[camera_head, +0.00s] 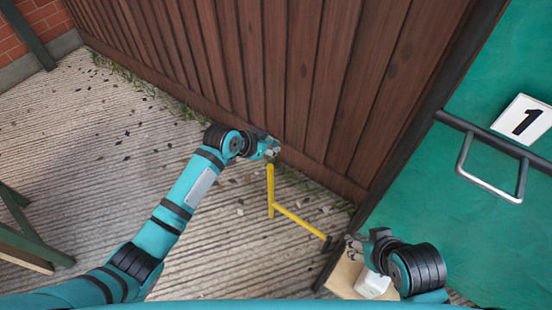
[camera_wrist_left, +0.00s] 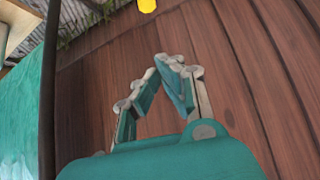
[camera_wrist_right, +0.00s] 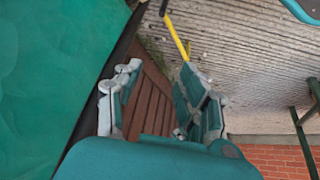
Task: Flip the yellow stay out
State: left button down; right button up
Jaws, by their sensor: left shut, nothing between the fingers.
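The yellow stay (camera_head: 300,222) is a thin bar with a bend. It sticks out from a dark post at the fence's right end, and its far arm stands up toward my left gripper. My left gripper (camera_head: 273,150) is shut and empty, just above the stay's far end, in front of the brown fence. In the left wrist view its fingertips (camera_wrist_left: 170,62) meet, and a yellow end (camera_wrist_left: 147,5) shows at the top edge. My right gripper (camera_head: 355,247) is near the stay's post end. Its fingers (camera_wrist_right: 161,85) are apart and empty, with the stay (camera_wrist_right: 176,36) beyond them.
The brown plank fence (camera_head: 300,80) stands close behind my left gripper. A green panel (camera_head: 470,230) with a metal handle (camera_head: 490,180) and a "1" sign (camera_head: 523,120) is at right. A white object (camera_head: 372,283) sits on a wooden top (camera_head: 343,280). Ribbed ground at left is mostly clear.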

pick_arm(q)
notch_tip(320, 180, down, 7)
jog(key=w+d+b, duration=0.1)
jog(key=b, duration=0.2)
jog(key=shift+r, duration=0.2)
pick_arm(e)
jog(key=w+a+r+t+y, duration=0.3)
jog(key=w+a+r+t, duration=0.2)
jog(key=w+r+t, duration=0.5)
jog(key=shift+w+r+n, duration=0.3)
jog(key=shift+w+r, duration=0.5)
jog(key=shift+w, duration=0.4)
